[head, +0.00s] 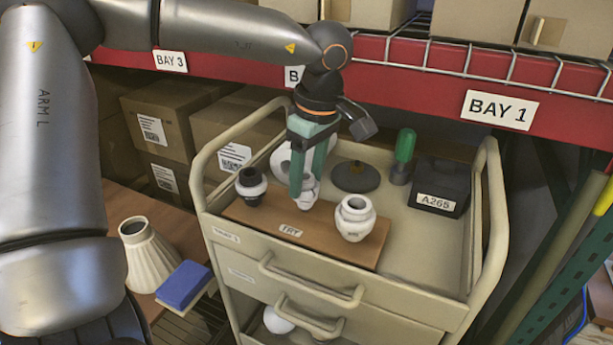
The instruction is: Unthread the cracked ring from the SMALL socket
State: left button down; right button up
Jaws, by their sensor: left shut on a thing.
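My left gripper (303,187) points straight down over the cart top. Its green fingers are shut on a small white ringed part of the middle socket (308,197), which stands on a wooden board (300,232). The fingers hide much of that socket, so I cannot see a crack or where ring and socket meet. On the left of the board stands a black socket with a white ring (251,185). On the right stands a larger white socket (354,218). Both are apart from the gripper. My right gripper is out of view.
Behind the board are a dark round base (356,177), a green-handled tool (404,152) and a black box labelled A265 (440,187). The cart's rails (488,220) rise at both sides. A red shelf beam (420,80) runs behind. A ribbed shade (150,257) and blue block (184,285) are left.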

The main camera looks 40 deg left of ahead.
pick_arm(q)
jog(key=n, duration=0.5)
jog(key=shift+w+g, duration=0.1)
jog(key=shift+g, duration=0.2)
jog(key=n, duration=0.4)
jog(key=shift+w+a+n+g+b, duration=0.1)
jog(key=shift+n+g+b, duration=0.2)
jog(key=shift+n+b, duration=0.1)
jog(key=shift+r+n+h, duration=0.1)
jog(key=shift+n+h, duration=0.3)
jog(key=shift+n, duration=0.8)
jog(key=shift+a+n, duration=0.1)
jog(key=shift+n, duration=0.9)
jog(key=n+h, duration=0.1)
jog(key=n, duration=0.3)
jog(key=shift+n, duration=0.3)
